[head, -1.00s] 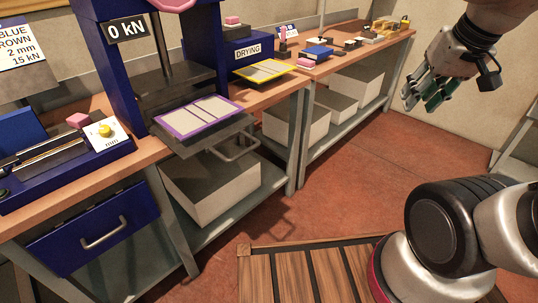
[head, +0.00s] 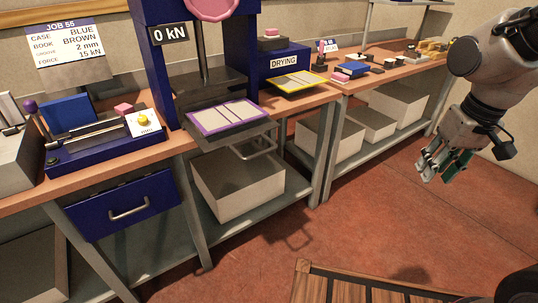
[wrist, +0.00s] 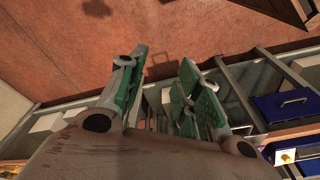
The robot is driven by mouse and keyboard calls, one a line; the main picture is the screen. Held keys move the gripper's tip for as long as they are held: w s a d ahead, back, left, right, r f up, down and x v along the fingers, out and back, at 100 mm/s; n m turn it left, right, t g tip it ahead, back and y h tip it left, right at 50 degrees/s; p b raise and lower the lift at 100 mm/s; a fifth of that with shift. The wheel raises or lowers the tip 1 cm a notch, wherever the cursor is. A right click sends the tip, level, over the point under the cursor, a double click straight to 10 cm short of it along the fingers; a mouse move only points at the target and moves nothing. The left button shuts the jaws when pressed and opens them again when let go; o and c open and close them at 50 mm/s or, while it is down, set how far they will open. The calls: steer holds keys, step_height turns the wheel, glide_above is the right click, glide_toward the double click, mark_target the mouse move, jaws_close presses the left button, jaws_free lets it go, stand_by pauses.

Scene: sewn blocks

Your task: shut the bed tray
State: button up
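The bed tray (head: 203,140) is a grey plate with a wire handle (head: 262,147) at its front right. It sticks out from the blue press (head: 157,65). A purple-edged board (head: 229,117) with pale panels lies flat on the tray. My gripper (head: 442,165) is at the right of the head view, over the floor and well clear of the handle. Its green-padded fingers are apart with nothing between them, as the wrist view (wrist: 160,85) also shows. The tray cannot be made out clearly in the wrist view.
A yellow-edged board (head: 297,82) lies by the blue DRYING box (head: 284,61). A blue drawer (head: 122,205) is under the left bench. White bins (head: 237,187) stand on the lower shelf. A wooden slatted surface (head: 345,290) is at the bottom. The red floor (head: 370,220) between is clear.

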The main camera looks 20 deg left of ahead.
steer(key=w+a+f+y, duration=0.1)
steer(key=w+a+f, duration=0.1)
steer(key=a+f, duration=0.55)
steer(key=w+a+f, duration=0.2)
steer(key=a+f, duration=0.4)
steer(key=a, duration=0.3)
steer(key=m+t+y, duration=0.9)
steer(key=m+y, duration=0.1)
steer(key=m, duration=0.1)
glide_toward(262, 153)
steer(key=r+x, duration=0.1)
steer(key=x, duration=0.6)
steer(key=f+x, duration=0.1)
steer(key=x, duration=0.2)
steer(key=shift+w+a+f, duration=0.15)
steer(key=shift+w+f, duration=0.05)
steer(key=shift+w, duration=0.05)
jaws_close()
